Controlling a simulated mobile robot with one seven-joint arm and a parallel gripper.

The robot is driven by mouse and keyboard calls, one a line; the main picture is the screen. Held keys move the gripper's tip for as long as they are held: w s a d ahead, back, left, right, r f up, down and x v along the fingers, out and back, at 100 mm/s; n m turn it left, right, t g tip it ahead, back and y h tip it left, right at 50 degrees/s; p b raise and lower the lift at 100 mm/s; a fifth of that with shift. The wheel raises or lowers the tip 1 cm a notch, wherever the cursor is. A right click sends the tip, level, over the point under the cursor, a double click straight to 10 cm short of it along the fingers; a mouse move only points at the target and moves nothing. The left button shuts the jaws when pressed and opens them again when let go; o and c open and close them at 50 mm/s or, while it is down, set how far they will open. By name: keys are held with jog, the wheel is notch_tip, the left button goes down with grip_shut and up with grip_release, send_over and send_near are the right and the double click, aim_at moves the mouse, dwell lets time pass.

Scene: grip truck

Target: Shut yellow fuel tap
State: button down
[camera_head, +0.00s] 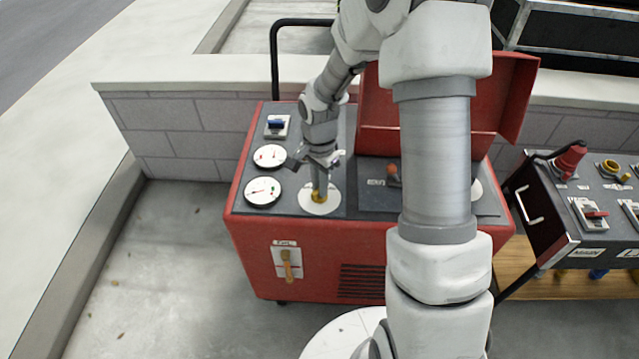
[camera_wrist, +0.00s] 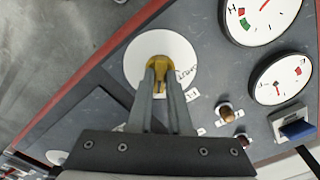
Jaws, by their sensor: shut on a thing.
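A yellow tap or knob (camera_head: 319,197) stands in the middle of a white round plate (camera_head: 330,208) on the red machine's dark top panel. My gripper (camera_head: 319,184) points straight down at it, fingers closed around the yellow piece. In the wrist view, my gripper (camera_wrist: 158,82) has its two fingers nearly together on the yellow tap (camera_wrist: 155,65), over the white plate (camera_wrist: 135,60) with small lettering. A second, tan-yellow lever (camera_head: 287,265) hangs upright on the machine's front, under a small label that seems to read FUEL. My gripper is away from it.
Two dials (camera_head: 262,191) and a blue switch (camera_head: 276,125) sit left of the gripper. A red knob (camera_head: 393,171) and the raised red lid (camera_head: 375,125) are to the right and behind. A dark control panel (camera_head: 590,210) stands at right. Floor at front left is clear.

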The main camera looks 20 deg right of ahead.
jog(key=n+p, duration=0.1)
jog(key=n, duration=0.3)
jog(key=shift+r+n, duration=0.1)
jog(key=shift+n, duration=0.2)
jog(key=n+p, duration=0.1)
jog(key=n, duration=0.3)
jog(key=n+p, duration=0.1)
jog(key=n, duration=0.4)
jog(key=shift+p, duration=0.4)
jog(key=shift+n+p, duration=0.55)
jog(key=shift+n, duration=1.25)
jog(key=c, duration=0.8)
grip_release()
jog(key=shift+c, duration=0.2)
notch_tip(320, 180, up, 17)
jog(key=p, duration=0.3)
jog(key=shift+r+p, duration=0.15)
jog(key=shift+p, duration=0.15)
